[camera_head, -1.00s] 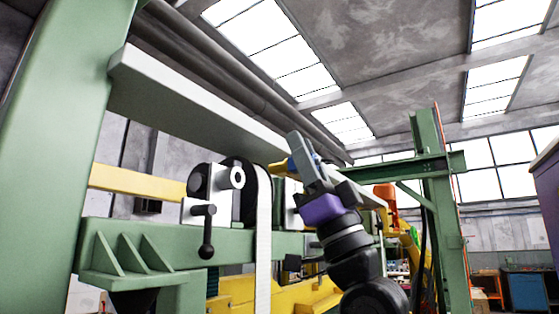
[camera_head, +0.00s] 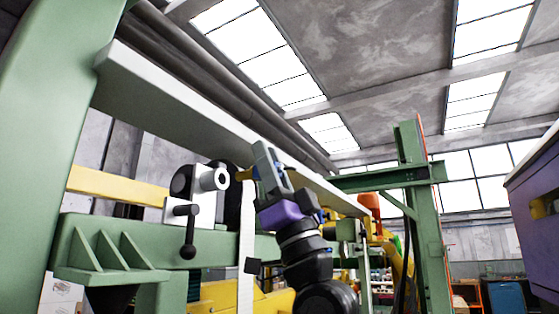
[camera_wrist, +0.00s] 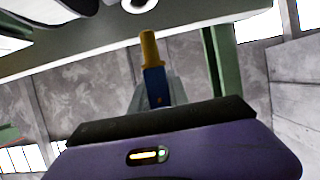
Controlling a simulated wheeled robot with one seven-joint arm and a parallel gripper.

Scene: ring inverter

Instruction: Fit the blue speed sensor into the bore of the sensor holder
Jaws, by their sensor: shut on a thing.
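The speed sensor (camera_wrist: 155,86) is a blue block with a yellow rod-like tip in the wrist view. My gripper (camera_head: 270,168) is shut on its blue part, and the fingers hide much of it. The yellow tip (camera_head: 245,174) sticks out to the left in the head view. A white block with a round white bushing (camera_head: 222,179), which looks like the sensor holder, sits left of the tip. They look apart, though depth is hard to judge. A white ring with a dark hole (camera_wrist: 138,4) shows at the top of the wrist view, beyond the tip.
A black lever with a ball end (camera_head: 188,230) hangs below the white block. A white vertical strip (camera_head: 246,265) stands just left of my arm. A green frame (camera_head: 130,245) is below left.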

